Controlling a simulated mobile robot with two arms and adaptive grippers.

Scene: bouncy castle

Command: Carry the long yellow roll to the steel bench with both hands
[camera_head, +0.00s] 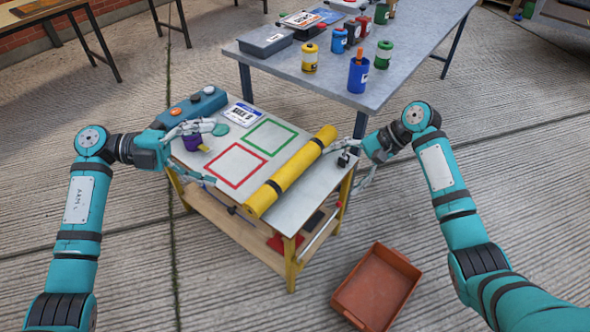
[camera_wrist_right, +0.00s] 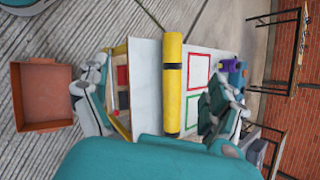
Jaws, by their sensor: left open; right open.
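The long yellow roll (camera_head: 291,172) with black bands lies across the top of a small table (camera_head: 235,160), right of the red and green outlined squares. It also shows in the right wrist view (camera_wrist_right: 172,85), between the two open fingers. My left gripper (camera_head: 200,155) is open over the table's left side, apart from the roll. My right gripper (camera_head: 358,165) is open just right of the roll's far end, not closed on it. The steel bench (camera_head: 420,30) stands behind the small table, with several things on it.
On the bench are a grey tray (camera_head: 266,40), a yellow can (camera_head: 310,57), a blue cup (camera_head: 358,75) and a green can (camera_head: 383,55). A teal block with buttons (camera_head: 190,106) and a purple item (camera_head: 193,141) sit on the small table. An orange bin (camera_head: 376,288) stands on the floor.

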